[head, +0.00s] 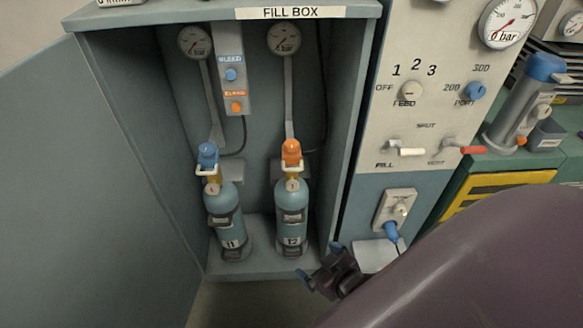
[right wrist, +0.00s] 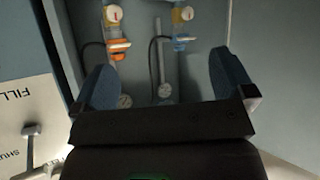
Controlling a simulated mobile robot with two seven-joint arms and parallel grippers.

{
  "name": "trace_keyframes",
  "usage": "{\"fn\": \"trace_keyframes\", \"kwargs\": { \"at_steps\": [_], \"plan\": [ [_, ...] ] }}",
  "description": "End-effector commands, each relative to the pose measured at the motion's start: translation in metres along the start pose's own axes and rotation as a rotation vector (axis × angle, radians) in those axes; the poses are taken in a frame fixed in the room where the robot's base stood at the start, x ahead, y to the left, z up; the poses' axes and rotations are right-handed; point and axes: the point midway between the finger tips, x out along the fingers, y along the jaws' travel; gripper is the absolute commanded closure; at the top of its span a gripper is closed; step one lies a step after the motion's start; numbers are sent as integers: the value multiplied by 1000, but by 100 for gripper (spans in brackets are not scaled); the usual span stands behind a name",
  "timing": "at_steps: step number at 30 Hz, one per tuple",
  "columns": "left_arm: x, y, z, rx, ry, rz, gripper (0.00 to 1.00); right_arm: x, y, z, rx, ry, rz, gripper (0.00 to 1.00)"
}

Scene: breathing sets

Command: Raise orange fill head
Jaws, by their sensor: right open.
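The orange fill head (head: 291,151) sits on top of the blue cylinder marked 12 (head: 293,212), on the right side inside the fill box. A light handle or yoke is at its lower part. It also shows in the right wrist view (right wrist: 118,46), left of centre, between my finger pads but farther off. My right gripper (head: 320,262) is open and empty, low in front of the fill box's right front edge, below and right of the orange head and apart from it. My left gripper is not in view.
A blue fill head (head: 208,155) sits on cylinder 11 (head: 227,220) to the left. The fill box wall (head: 348,130) and the control panel (head: 425,130) with its levers stand to the right. The open door (head: 85,180) bounds the left. Space before the cylinders is clear.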

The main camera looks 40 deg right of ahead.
Motion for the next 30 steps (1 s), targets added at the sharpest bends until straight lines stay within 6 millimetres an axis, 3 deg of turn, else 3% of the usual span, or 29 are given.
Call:
{"fn": "trace_keyframes", "kwargs": {
  "at_steps": [1, 5, 8, 12, 15, 22, 30],
  "plan": [
    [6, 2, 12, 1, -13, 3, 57, 20, -2, -9, 5, 30, 0, 0],
    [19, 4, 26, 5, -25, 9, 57, 66, -4, -35, 79, 100, -11, 0],
    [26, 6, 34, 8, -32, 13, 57, 101, -6, -58, 241, 180, -43, 0],
    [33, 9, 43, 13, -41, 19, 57, 145, -6, -91, 679, 317, -124, 0],
    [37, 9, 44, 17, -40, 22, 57, 167, 0, -110, 1048, 410, -196, 0],
    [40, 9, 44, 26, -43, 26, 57, 195, 27, -125, 1834, 580, -357, 0],
    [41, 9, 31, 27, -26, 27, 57, 199, 69, -98, 2631, 780, -539, 0]
  ]
}}
